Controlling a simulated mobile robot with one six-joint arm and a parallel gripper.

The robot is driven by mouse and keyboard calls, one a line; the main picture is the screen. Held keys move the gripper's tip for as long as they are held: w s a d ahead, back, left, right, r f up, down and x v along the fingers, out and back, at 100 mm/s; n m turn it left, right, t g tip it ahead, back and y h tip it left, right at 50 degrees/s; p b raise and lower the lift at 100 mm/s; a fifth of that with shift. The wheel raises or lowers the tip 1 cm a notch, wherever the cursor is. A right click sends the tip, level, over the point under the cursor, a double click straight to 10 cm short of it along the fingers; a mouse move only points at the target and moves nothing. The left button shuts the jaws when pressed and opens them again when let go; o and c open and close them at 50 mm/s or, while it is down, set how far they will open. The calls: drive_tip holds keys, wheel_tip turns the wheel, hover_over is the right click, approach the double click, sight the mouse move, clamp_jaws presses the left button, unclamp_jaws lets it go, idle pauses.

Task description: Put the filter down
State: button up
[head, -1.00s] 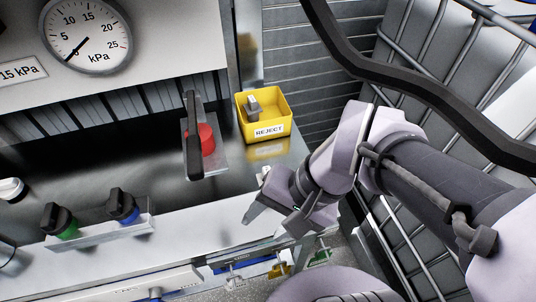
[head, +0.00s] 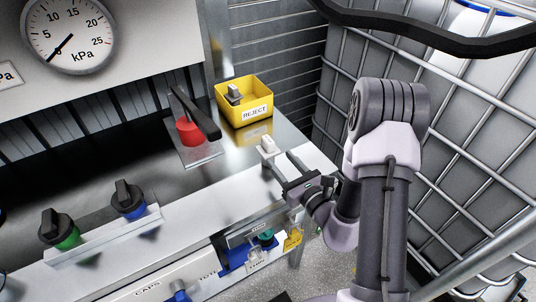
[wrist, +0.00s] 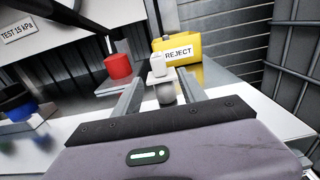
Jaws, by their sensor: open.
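A small pale piece that I take for the filter (head: 267,146) stands upright on the steel counter (head: 205,188) near its right end, in front of the yellow bin. In the wrist view, the filter (wrist: 162,66) has a white block on top and a grey rounded part below. My gripper (head: 279,161) is open, with its fingers pointing at the filter. In the wrist view, the fingertips of my gripper (wrist: 161,82) lie to either side of it, with gaps showing. Whether its base fully rests on the counter is hard to tell.
The yellow REJECT bin (head: 262,116) stands behind and holds a grey piece (head: 234,93). A metal cage (head: 455,110) is at the right.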

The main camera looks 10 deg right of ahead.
sight(272, 150)
drive_tip(key=x, duration=0.8)
drive_tip(key=shift+w, duration=0.1)
clamp_jaws()
